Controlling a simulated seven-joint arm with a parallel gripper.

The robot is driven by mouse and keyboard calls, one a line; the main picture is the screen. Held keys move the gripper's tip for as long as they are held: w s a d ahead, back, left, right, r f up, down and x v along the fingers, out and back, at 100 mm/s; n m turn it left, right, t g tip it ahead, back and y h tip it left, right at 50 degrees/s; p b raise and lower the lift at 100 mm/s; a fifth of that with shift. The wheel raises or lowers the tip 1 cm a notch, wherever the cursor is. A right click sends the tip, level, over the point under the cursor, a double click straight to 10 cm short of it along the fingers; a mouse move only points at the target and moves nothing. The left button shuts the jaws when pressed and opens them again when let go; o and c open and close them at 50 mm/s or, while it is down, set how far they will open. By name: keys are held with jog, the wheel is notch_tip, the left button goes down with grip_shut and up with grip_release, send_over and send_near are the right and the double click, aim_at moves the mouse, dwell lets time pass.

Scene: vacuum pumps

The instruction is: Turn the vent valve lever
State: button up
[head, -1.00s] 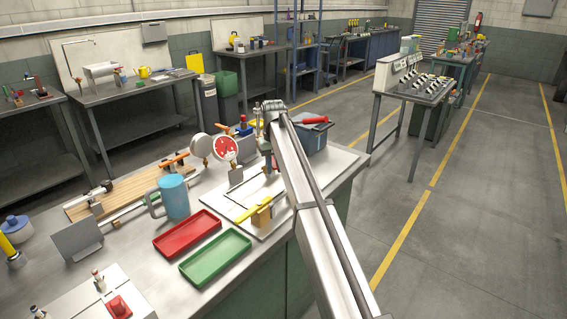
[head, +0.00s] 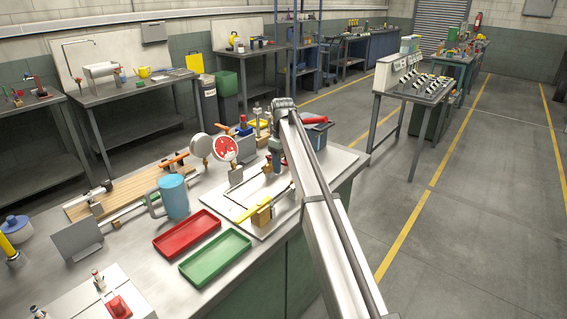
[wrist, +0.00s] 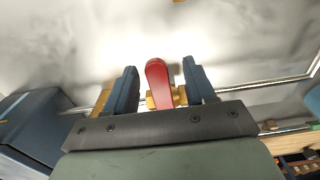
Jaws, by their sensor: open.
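A red lever (wrist: 158,82) stands on a brass valve body (wrist: 180,96) on a thin metal pipe in the wrist view. My gripper (wrist: 161,80) is open, with one blue finger on each side of the lever. A gap shows on both sides, wider on the right, so neither finger visibly touches it. In the head view my gripper (head: 276,170) points down over the pale board on the bench. I cannot make out the red lever there; my arm and gripper probably cover it.
A blue-grey box (head: 318,138) with a red-handled tool stands close to the right of my gripper; it also shows in the wrist view (wrist: 38,130). A red-faced gauge (head: 224,149) and a yellow lever (head: 252,207) are nearby. Red (head: 187,234) and green (head: 215,258) trays lie in front.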

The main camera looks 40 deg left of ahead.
jog(key=shift+r, duration=0.25)
jog(key=shift+r, duration=0.75)
jog(key=shift+r, duration=0.1)
jog(key=shift+r, duration=2.9)
